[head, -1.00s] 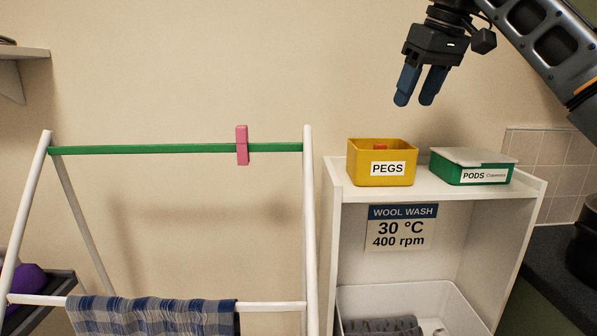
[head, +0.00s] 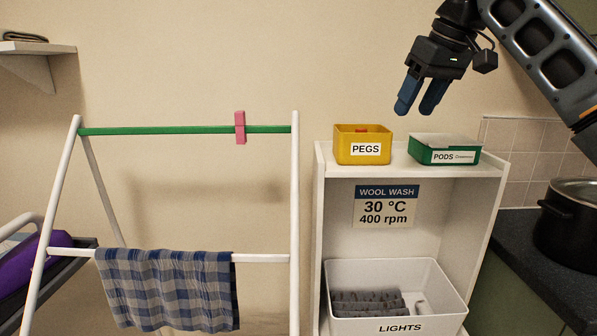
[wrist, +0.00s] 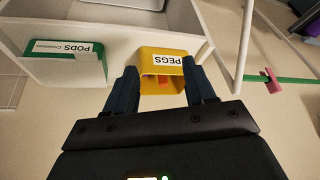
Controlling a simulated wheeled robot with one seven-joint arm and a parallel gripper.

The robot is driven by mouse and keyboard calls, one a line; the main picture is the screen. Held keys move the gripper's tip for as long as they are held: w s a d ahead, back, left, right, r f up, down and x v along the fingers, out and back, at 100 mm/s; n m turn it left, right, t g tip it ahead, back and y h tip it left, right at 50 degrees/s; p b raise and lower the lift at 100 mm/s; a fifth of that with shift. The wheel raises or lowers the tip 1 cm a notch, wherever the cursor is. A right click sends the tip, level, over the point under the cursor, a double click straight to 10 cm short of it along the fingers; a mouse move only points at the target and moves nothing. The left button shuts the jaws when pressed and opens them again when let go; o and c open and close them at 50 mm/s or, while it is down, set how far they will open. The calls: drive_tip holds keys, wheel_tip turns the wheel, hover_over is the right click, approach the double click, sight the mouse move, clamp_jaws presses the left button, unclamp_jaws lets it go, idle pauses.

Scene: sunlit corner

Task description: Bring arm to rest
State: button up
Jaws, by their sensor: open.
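My gripper (head: 414,108) hangs in the air at the upper right of the head view, fingers pointing down, open with nothing between them. In the wrist view the blue fingers (wrist: 160,88) are apart, with the yellow PEGS box (wrist: 163,56) showing between and beyond them. In the head view the PEGS box (head: 362,146) stands on the white shelf unit's top, below and left of my gripper, with something red inside. A pink peg (head: 240,128) is on the green top rail (head: 170,131) of the drying rack.
The green PODS box (head: 445,149) stands beside the PEGS box. A white LIGHTS bin (head: 395,318) with dark cloth sits in the shelf unit (head: 318,230). A checked cloth (head: 168,285) hangs on the lower rail. A dark pot (head: 567,228) stands on the right counter. The air around my gripper looks clear.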

drive_tip(key=s+a+f+t+y, duration=0.1)
drive_tip(key=a+f, duration=0.3)
drive_tip(key=f, duration=0.4)
drive_tip(key=a+f+m+t+y, duration=0.1)
drive_tip(key=a+f+y, duration=0.15)
drive_tip(key=f, duration=0.55)
drive_tip(key=s+a+f+t+y, duration=0.1)
drive_tip(key=a+f, duration=0.4)
drive_tip(key=f, duration=0.4)
drive_tip(key=s+a+f+m+t, duration=0.2)
drive_tip(key=s+f+m+t, duration=0.15)
drive_tip(key=s+f, duration=1.05)
drive_tip(key=s+d+f+m+t+h, duration=0.1)
drive_tip(key=s+d+f+h, duration=0.15)
drive_tip(key=s, duration=0.95)
drive_tip(key=s+d+f+m+t+h, duration=0.2)
drive_tip(key=s+d+f, duration=0.2)
drive_tip(key=s, duration=0.7)
drive_tip(key=s+d+r+n+h, duration=0.1)
drive_tip(key=s+d+r, duration=0.2)
drive_tip(key=s+r, duration=0.3)
drive_tip(key=s+d+r+n+h, duration=0.1)
drive_tip(key=s+r, duration=0.4)
drive_tip(key=s, duration=0.8)
drive_tip(key=d+n+t, duration=0.1)
drive_tip(key=d, duration=0.1)
drive_tip(key=shift+s+d+r, duration=0.4)
